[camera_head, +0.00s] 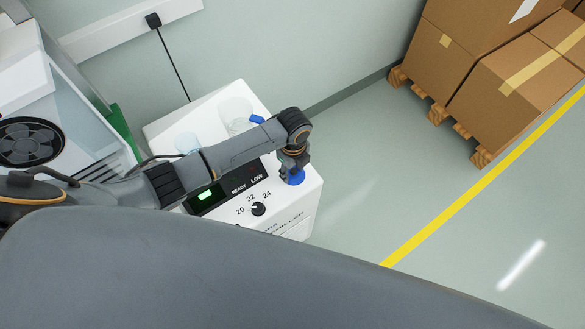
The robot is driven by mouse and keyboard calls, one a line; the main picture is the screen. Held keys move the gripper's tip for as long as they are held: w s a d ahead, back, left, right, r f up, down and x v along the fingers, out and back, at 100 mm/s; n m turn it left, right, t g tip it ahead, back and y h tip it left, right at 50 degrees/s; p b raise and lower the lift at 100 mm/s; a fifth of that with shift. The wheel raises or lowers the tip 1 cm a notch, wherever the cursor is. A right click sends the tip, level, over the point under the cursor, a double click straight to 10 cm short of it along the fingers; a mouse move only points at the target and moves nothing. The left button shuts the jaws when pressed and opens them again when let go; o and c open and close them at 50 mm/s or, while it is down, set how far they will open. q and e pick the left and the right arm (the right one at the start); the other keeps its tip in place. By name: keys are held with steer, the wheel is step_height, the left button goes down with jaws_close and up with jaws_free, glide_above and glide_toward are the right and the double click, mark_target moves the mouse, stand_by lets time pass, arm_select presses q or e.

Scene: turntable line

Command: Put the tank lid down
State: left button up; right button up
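A blue round lid (296,178) is at the right end of the white chiller's top, by its edge. My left gripper (294,167) points down right over the lid, with its fingertips at it. The fingers are small and dark, so I cannot tell whether they are closed on the lid. I also cannot tell whether the lid touches the top or hangs just above it. The white chiller (291,216) has a pale blue round spot (187,141) on its top, partly hidden by my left arm. My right gripper is out of view.
A clear round container (236,112) and a small blue object (257,119) are on the chiller's back part. A dial (258,209) and a lit green display (206,195) are in front. Cartons (507,88) on pallets stand at the right. A yellow line (470,192) crosses the open floor.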

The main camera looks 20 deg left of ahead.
mark_target(293, 171)
arm_select(q)
step_height(293, 171, up, 12)
steer(key=shift+r+b, duration=0.15)
steer(key=shift+b, duration=0.25)
stand_by(0.7)
